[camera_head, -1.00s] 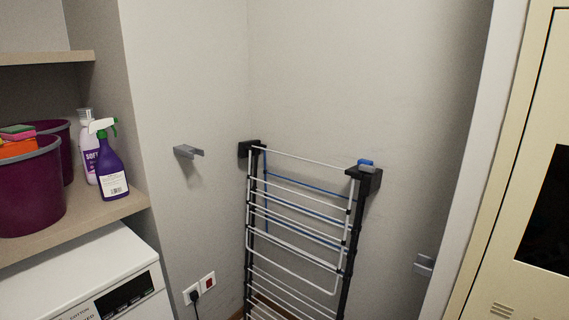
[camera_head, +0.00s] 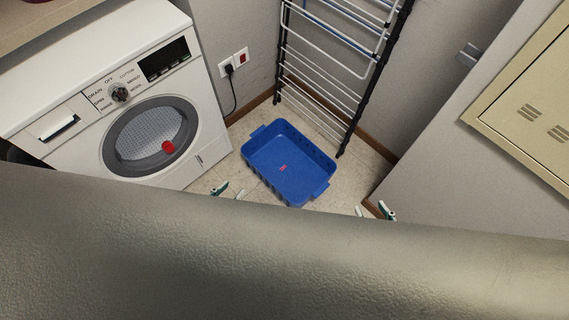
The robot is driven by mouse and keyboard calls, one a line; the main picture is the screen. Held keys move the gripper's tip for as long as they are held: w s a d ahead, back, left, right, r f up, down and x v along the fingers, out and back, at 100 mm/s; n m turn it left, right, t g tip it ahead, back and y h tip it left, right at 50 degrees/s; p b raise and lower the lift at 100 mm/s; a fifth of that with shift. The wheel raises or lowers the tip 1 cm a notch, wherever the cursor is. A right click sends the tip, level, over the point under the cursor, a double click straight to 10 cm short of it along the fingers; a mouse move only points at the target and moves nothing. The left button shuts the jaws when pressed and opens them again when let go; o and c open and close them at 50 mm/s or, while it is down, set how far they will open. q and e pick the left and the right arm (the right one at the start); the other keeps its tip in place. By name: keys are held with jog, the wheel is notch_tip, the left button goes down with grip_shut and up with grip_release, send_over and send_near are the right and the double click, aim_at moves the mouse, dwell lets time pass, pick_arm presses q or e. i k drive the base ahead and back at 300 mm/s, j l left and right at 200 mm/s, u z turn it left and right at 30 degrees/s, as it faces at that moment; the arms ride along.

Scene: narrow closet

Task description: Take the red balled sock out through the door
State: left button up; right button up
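The red balled sock (camera_head: 168,146) appears as a small red lump in the round opening of the white washing machine (camera_head: 205,140), low and right in front of the perforated drum (camera_head: 140,135). I cannot tell whether clear glass lies over it. Only the fingertips of my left gripper (camera_head: 230,191) show, spread apart and empty, low and right of the sock near the machine's front corner. My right gripper (camera_head: 373,211) shows only its fingertips, apart and empty, right of the blue basket. The rest of both grippers is hidden behind the large grey surface in the foreground.
A blue basket (camera_head: 256,158) with a small red mark stands on the floor right of the machine. A folding drying rack (camera_head: 343,125) stands behind it against the wall. A plugged socket (camera_head: 233,62) is on the wall. A beige panel (camera_head: 530,105) is at the right.

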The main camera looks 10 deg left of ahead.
aim_at(168, 147)
jog(key=u, duration=1.05)
